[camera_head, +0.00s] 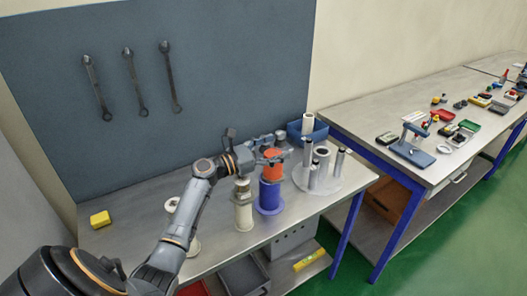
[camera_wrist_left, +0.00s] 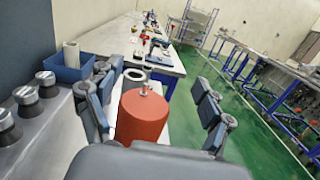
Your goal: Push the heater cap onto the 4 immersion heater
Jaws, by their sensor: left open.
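A red cylinder (camera_head: 272,171) stands on a blue cylinder (camera_head: 269,197) on the workbench. It also shows in the left wrist view (camera_wrist_left: 143,119), with a small metal knob on top. I cannot tell by sight whether it is the heater cap. My left gripper (camera_head: 284,146) is open at the red cylinder's upper part. In the wrist view its fingers (camera_wrist_left: 158,108) stand on either side of it, with a clear gap at the right. Beside it stands a cream cylinder (camera_head: 243,212) with a metal top. My right gripper is not in view.
Several grey tubes stand on a round plate (camera_head: 326,187) to the right, close to the gripper. A blue bin (camera_head: 296,132) is behind them. A yellow block (camera_head: 100,219) lies far left. Wrenches hang on the wall panel (camera_head: 220,60). A second table (camera_head: 365,123) stands at the right.

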